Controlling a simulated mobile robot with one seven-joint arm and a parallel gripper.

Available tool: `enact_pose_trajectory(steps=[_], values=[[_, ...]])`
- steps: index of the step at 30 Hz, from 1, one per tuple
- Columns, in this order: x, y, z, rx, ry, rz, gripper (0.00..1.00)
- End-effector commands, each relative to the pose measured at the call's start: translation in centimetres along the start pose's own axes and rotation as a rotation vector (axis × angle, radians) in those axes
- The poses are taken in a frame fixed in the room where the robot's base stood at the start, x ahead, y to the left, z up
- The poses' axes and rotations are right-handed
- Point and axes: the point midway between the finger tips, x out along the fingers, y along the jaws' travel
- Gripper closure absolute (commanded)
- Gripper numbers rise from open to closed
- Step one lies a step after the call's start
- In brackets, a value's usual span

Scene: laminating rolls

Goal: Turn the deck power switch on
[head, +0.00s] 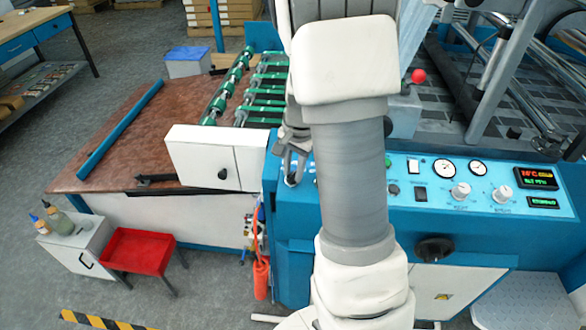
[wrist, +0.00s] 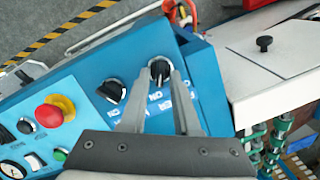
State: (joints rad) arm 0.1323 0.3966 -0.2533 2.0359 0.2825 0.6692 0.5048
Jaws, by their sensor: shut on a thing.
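Two black rotary switches sit on the blue control panel (wrist: 75,75) in the wrist view, with white "ON" lettering beside them. The label text is too small or covered to tell which one is marked for the deck. My gripper (wrist: 161,76) is shut on the right rotary switch (wrist: 159,63), with one finger on each side of its knob. A white pointer mark shows on that knob. The other rotary switch (wrist: 112,90) is to the left, clear of the fingers. In the head view my gripper (head: 291,176) is at the panel's left end, and my arm hides the switches.
A red emergency button (wrist: 49,116) on a yellow base stands left of the switches. Gauges (head: 444,170) and white knobs (head: 460,191) lie farther along the panel. A white box (head: 216,157) and green rollers (head: 228,88) are beside the panel's left end.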

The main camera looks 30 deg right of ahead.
Motion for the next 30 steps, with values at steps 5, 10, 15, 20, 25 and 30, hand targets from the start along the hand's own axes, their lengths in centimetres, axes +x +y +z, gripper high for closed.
enact_pose_trajectory(steps=[5,10,15,20,25,30], values=[[-0.1,-0.04,-0.07,0.031,0.002,-0.008,1.0],[-0.1,-0.04,-0.08,0.039,0.002,-0.01,1.0],[-0.09,-0.04,-0.08,0.038,0.003,-0.01,1.0],[-0.09,-0.03,-0.08,0.038,0.002,-0.01,0.57],[-0.05,-0.01,-0.05,0.037,0.001,-0.009,0.57],[-0.27,-0.01,-0.04,0.037,0.001,-0.009,0.57]])
